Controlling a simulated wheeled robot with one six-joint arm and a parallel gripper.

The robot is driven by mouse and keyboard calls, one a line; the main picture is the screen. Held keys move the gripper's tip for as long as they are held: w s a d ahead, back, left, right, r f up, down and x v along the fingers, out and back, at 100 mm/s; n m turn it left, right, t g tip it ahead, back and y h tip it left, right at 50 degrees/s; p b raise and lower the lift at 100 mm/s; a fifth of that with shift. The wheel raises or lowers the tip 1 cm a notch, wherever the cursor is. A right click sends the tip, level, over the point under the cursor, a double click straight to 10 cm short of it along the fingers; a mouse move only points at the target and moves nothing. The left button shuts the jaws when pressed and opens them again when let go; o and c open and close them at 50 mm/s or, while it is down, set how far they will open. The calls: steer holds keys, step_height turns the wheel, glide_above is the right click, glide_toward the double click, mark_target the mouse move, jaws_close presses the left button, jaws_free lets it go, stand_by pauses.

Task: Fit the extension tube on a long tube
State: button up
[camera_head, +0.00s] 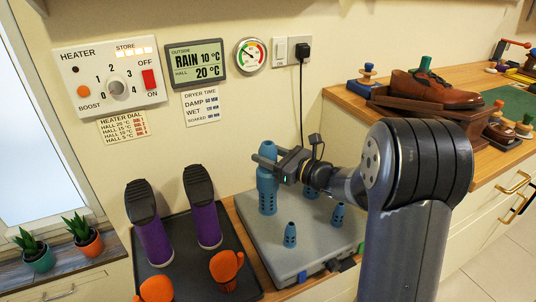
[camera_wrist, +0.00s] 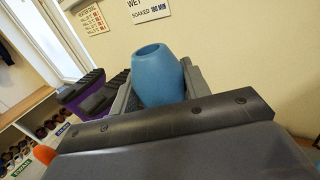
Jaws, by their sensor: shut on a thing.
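My gripper (camera_head: 272,163) is shut on a blue tube piece, the extension tube (camera_head: 268,150), which stands upright above the left back part of the grey dryer base (camera_head: 262,240). In the wrist view the extension tube (camera_wrist: 160,75) shows its open, hollow top between the fingers. Directly below the gripper a blue tube (camera_head: 267,198) stands on the base, in line with the held piece. I cannot tell whether the two are joined or where one ends. Shorter blue nozzles with holes (camera_head: 290,235) stand on the base, one (camera_head: 338,214) farther right.
The wall with heater panel (camera_head: 110,78) is close behind.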

steer(key=shift+f+b, duration=1.3)
steer(key=shift+f, duration=0.4)
steer(key=o, duration=1.1)
steer(key=shift+c, duration=0.2)
steer(key=shift+d, duration=0.1)
steer(key=p+v, duration=0.2)
steer(key=v, duration=0.8)
steer(key=shift+s+d, duration=0.2)
steer(key=shift+s, duration=0.1)
steer(key=x, duration=0.3)
steer(key=b+x, duration=0.1)
steer(key=x, duration=0.7)
steer(key=shift+r, duration=0.3)
steer(key=shift+d+r, duration=0.1)
steer(key=shift+r, duration=0.2)
